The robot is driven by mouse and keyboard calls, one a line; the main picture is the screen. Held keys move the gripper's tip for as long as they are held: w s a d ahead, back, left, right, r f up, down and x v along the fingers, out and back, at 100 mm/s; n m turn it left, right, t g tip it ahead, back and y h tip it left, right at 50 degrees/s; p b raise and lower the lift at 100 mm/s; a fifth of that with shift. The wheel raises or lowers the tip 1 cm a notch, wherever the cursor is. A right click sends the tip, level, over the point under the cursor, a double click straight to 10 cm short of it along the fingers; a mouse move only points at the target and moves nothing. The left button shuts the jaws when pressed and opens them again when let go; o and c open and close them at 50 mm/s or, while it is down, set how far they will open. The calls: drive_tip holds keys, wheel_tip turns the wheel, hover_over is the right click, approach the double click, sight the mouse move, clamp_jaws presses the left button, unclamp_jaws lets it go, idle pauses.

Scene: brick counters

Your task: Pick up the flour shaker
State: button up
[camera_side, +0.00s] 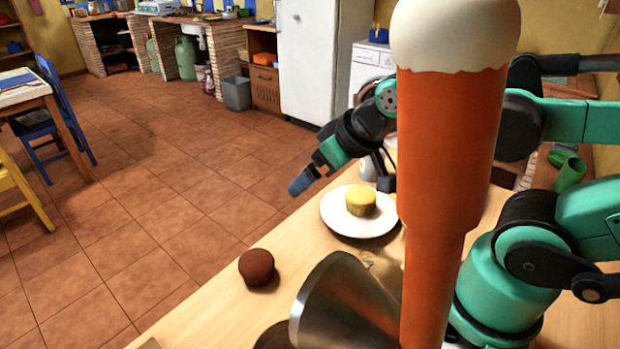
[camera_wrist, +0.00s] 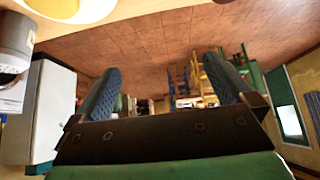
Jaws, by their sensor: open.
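My gripper (camera_side: 303,182) is open and empty above the counter, left of a pale cylinder (camera_side: 368,168) that is partly hidden behind my wrist. In the wrist view the two blue fingers of my gripper (camera_wrist: 163,72) stand apart with nothing between them. A grey and white cylinder with a dark band (camera_wrist: 17,38) is at the upper left there, cut off by the frame edge, outside the fingers. It may be the flour shaker and the same pale cylinder, but I cannot tell for sure.
A white plate (camera_side: 340,222) holds a yellow cake (camera_side: 360,201). A brown round cake (camera_side: 257,267), a tilted metal cone (camera_side: 345,305) and a tall orange object with a cream top (camera_side: 440,150) are nearer. A green cup (camera_side: 569,171) is at right. Bare wooden counter (camera_side: 215,318) shows in front.

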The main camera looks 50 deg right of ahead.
idle(0.6)
drive_tip(key=n+g+h, duration=1.2)
drive_tip(key=n+h, duration=0.1)
drive_tip(key=n, duration=0.1)
hover_over(368, 173)
drive_tip(key=w+a, duration=0.2)
wheel_tip(368, 173, down, 7)
drive_tip(key=shift+w+f, duration=0.1)
drive_tip(key=shift+w, duration=0.05)
drive_tip(key=shift+d, duration=0.15)
drive_tip(key=shift+x, duration=2.65)
drive_tip(key=shift+f, duration=0.1)
drive_tip(key=c, duration=1.3)
